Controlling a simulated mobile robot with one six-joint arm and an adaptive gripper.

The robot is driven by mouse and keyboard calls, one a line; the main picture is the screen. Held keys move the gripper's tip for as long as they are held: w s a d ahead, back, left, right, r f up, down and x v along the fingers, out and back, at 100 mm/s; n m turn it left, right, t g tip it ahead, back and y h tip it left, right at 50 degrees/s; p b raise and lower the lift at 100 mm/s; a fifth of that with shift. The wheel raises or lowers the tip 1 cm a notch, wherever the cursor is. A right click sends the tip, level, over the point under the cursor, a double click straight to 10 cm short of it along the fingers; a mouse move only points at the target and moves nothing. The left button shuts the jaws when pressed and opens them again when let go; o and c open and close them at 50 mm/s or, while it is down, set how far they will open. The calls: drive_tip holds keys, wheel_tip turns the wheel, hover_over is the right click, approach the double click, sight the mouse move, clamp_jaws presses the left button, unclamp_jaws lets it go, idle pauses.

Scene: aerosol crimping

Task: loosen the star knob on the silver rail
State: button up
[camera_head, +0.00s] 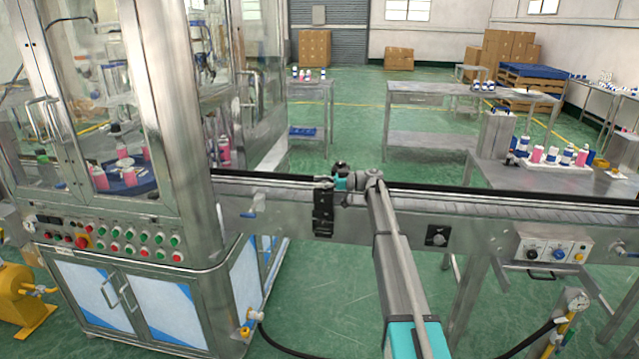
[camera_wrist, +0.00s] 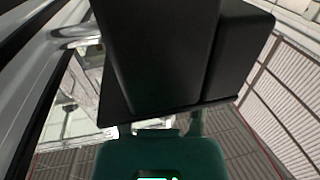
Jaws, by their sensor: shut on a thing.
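My gripper (camera_head: 327,184) is small in the head view, at the conveyor's near edge left of my wrist joints. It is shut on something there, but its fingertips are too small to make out. The star knob cannot be told apart at the grip; my gripper and wrist cover that place. The silver rail (camera_head: 480,207) runs across the head view along the conveyor's front. In the wrist view a large black block fills the middle and hides the fingertips and what they hold. A silver rail (camera_wrist: 42,95) runs diagonally at the left of that view.
A dark upright block (camera_head: 323,213) shows on the conveyor front just below my gripper. The glazed machine cabinet (camera_head: 165,130) stands left. Green floor lies in front.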

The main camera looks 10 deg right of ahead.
drive_tip(key=o, duration=1)
drive_tip(key=shift+s+d, duration=0.25)
drive_tip(key=shift+d, duration=1.75)
drive_tip(key=shift+s+d, duration=0.2)
drive_tip(key=shift+d, duration=1.75)
drive_tip(key=shift+s+d, duration=0.25)
drive_tip(key=shift+d, duration=1.75)
drive_tip(key=shift+o, duration=0.9)
drive_tip(key=s+a+m+t+h, duration=0.1)
drive_tip(key=s+m+t+h, duration=0.5)
drive_tip(key=s+m+t, duration=0.3)
drive_tip(key=t, duration=0.3)
drive_tip(key=shift+s+a+f+h+b, duration=0.35)
drive_tip(key=shift+a+f+h+b, duration=0.05)
